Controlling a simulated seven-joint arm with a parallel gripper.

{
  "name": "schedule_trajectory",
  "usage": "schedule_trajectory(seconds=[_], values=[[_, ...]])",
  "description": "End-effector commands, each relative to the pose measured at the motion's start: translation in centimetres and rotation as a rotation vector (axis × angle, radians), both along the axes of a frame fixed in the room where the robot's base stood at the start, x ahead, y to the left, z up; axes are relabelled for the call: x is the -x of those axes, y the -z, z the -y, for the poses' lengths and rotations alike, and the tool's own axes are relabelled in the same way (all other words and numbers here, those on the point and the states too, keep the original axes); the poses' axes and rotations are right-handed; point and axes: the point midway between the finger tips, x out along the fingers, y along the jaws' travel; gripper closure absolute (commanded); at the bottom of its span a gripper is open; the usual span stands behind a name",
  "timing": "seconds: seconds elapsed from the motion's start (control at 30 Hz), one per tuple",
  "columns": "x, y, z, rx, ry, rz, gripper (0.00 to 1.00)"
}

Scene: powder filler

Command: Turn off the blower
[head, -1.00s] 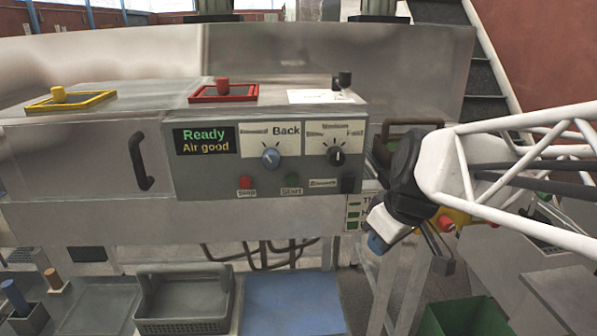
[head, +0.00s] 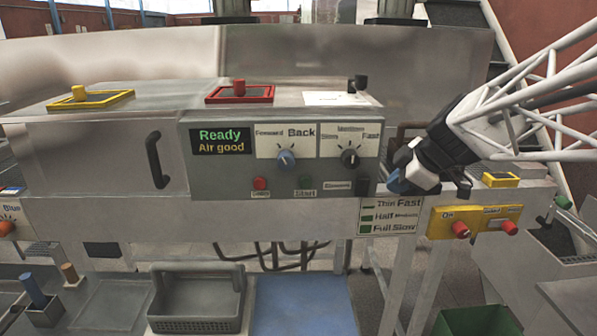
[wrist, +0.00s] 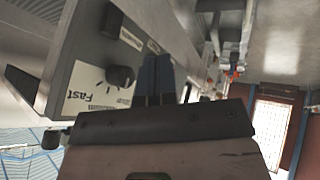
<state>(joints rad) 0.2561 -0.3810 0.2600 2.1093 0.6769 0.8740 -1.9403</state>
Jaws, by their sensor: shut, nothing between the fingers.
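The grey control panel (head: 225,170) has a dark switch (head: 362,187) at its lower right corner, beside a small label (head: 337,186) too blurred to read surely. It may be the blower switch; its on or off position cannot be told. My gripper (head: 394,183) is shut and empty, just right of this switch in the head view; contact cannot be told. In the wrist view my closed fingers (wrist: 156,72) point along the panel face, near the speed knob (wrist: 120,77) with its "Fast" label.
A yellow box (head: 475,221) with red buttons sits at right. A grey basket (head: 197,298) stands below.

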Motion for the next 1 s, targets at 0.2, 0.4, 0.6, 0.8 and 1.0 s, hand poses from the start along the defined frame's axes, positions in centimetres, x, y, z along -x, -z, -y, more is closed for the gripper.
schedule_trajectory(seconds=[0.2,0.4,0.6,0.8,1.0], values=[[-1.9,-0.5,1.1,0.026,-0.075,0.071,1.00],[-2.5,-0.6,1.4,0.035,-0.101,0.095,1.00],[-2.6,-0.6,1.4,0.036,-0.102,0.097,1.00],[-2.6,-0.6,1.4,0.036,-0.102,0.096,1.00],[-3.0,0.0,1.1,0.036,-0.103,0.095,1.00]])
